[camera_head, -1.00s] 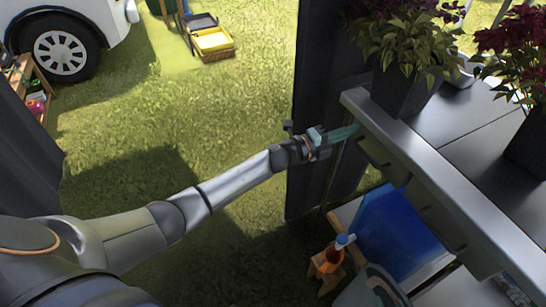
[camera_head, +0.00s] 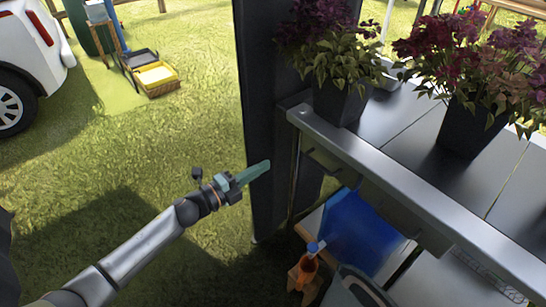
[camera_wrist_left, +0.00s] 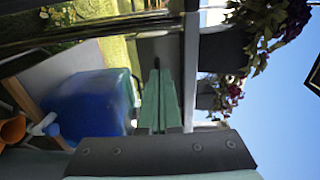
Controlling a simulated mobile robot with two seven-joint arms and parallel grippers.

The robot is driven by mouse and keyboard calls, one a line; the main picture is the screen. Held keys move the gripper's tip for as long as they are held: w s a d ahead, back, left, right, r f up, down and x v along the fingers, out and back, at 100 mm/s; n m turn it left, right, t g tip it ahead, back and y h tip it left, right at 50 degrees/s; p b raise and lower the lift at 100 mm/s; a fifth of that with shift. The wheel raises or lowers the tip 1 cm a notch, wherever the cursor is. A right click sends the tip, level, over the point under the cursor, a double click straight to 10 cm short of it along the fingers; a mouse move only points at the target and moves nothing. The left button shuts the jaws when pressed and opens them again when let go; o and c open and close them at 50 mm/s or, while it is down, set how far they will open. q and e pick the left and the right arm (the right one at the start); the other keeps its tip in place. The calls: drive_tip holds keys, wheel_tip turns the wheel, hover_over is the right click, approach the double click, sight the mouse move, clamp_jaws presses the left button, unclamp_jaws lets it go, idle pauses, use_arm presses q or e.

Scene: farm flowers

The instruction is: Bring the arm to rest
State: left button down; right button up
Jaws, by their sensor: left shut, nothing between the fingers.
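My left arm reaches in from the lower left in the head view. Its gripper (camera_head: 256,172) has green fingers that are shut with nothing between them. It is held in the air in front of a dark post, to the left of the metal table's corner and apart from the table. In the left wrist view the closed green fingers (camera_wrist_left: 160,98) point toward the table edge, beside a blue container (camera_wrist_left: 92,100). My right gripper shows in neither view.
A metal-edged table (camera_head: 395,178) holds two dark pots of purple flowers (camera_head: 340,100), (camera_head: 470,125). The dark post (camera_head: 262,110) stands at its left end. Below are the blue container (camera_head: 358,235) and an orange spray bottle (camera_head: 308,268). Open grass lies left, with a yellow cart (camera_head: 155,75) and white vehicle (camera_head: 30,45).

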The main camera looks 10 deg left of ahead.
use_arm(q)
drive_tip(key=s+f+n+g+y, duration=0.25)
drive_tip(key=s+f+n, duration=0.25)
drive_tip(key=s+n, duration=0.3)
drive_tip(key=s+d+f+n+g+y, duration=0.1)
drive_tip(key=s+f+n+y, duration=0.2)
drive_tip(key=s+f+n, duration=0.35)
drive_tip(key=s+f+n+g+y, duration=0.2)
drive_tip(key=s+f+n, duration=0.1)
drive_tip(key=s+n, duration=0.65)
drive_tip(key=s+a+r+p, duration=0.1)
drive_tip(key=r+p, duration=0.5)
drive_tip(key=p, duration=0.3)
drive_tip(key=s+a+r+y+p, duration=0.1)
drive_tip(key=s+r+p, duration=0.1)
drive_tip(key=r+p, duration=0.5)
drive_tip(key=shift+s+a+t+p, duration=0.25)
drive_tip(key=shift+t+p, duration=0.1)
drive_tip(key=shift+p, duration=0.5)
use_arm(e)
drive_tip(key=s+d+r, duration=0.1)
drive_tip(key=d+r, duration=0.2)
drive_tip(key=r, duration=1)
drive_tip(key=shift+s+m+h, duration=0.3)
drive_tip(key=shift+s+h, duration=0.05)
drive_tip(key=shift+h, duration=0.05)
